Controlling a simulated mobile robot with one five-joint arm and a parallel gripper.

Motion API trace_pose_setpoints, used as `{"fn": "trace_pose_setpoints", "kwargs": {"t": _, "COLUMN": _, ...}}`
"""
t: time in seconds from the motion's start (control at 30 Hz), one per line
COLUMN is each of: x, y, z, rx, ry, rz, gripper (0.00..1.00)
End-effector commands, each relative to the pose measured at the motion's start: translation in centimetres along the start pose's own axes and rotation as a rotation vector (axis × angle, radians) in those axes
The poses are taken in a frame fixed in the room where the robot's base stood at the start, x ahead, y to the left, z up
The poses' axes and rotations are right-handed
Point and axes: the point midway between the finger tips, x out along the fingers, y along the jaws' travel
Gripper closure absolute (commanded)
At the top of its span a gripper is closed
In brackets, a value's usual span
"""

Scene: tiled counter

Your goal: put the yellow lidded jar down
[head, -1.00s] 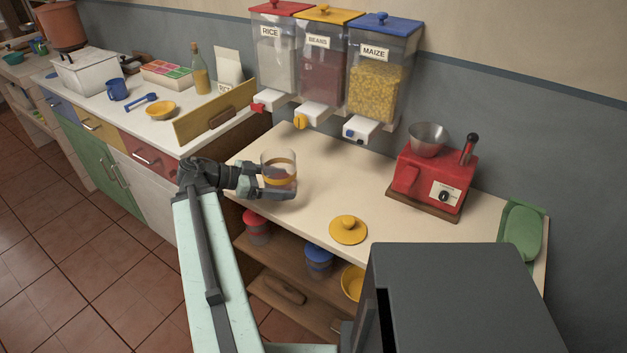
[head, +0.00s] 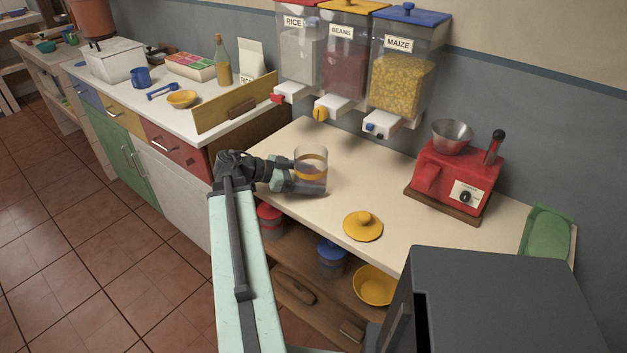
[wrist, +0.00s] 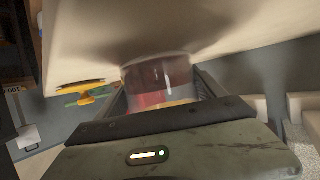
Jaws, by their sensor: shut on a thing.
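The yellow lidded jar (head: 311,178) is a clear container with a yellow band. It stands upright over the left part of the cream counter, its top open. A yellow knobbed lid (head: 363,227) lies apart on the counter, near the front edge. My gripper (head: 308,187) reaches in from the left and is shut on the jar. In the wrist view the jar (wrist: 160,82) sits between the two fingers. I cannot tell whether the jar's base touches the counter.
The cream counter (head: 390,190) is clear right of the jar. A red grinder (head: 455,178) stands further right. Labelled dispensers (head: 402,85) hang on the wall behind. A yellow panel (head: 235,103) stands upright at the left. Jars and a yellow bowl (head: 375,285) are on the shelf below.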

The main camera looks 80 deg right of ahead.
Motion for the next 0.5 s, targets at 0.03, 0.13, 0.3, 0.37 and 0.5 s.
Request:
{"fn": "trace_pose_setpoints", "kwargs": {"t": 0.03, "x": 0.3, "y": 0.02, "z": 0.27, "rx": 0.001, "ry": 0.002, "rz": 0.002, "gripper": 0.94}}
{"fn": "trace_pose_setpoints", "kwargs": {"t": 0.13, "x": 0.33, "y": 0.06, "z": -0.11, "rx": 0.002, "ry": 0.002, "rz": 0.005, "gripper": 0.94}}
{"fn": "trace_pose_setpoints", "kwargs": {"t": 0.3, "x": 0.65, "y": 0.1, "z": 0.08, "rx": 0.003, "ry": 0.002, "rz": 0.009, "gripper": 0.94}}
{"fn": "trace_pose_setpoints", "kwargs": {"t": 0.37, "x": 0.73, "y": 0.11, "z": 0.21, "rx": 0.004, "ry": 0.0, "rz": 0.009, "gripper": 0.18}}
{"fn": "trace_pose_setpoints", "kwargs": {"t": 0.5, "x": 0.72, "y": 0.12, "z": 0.08, "rx": 0.004, "ry": 0.0, "rz": 0.01, "gripper": 0.0}}
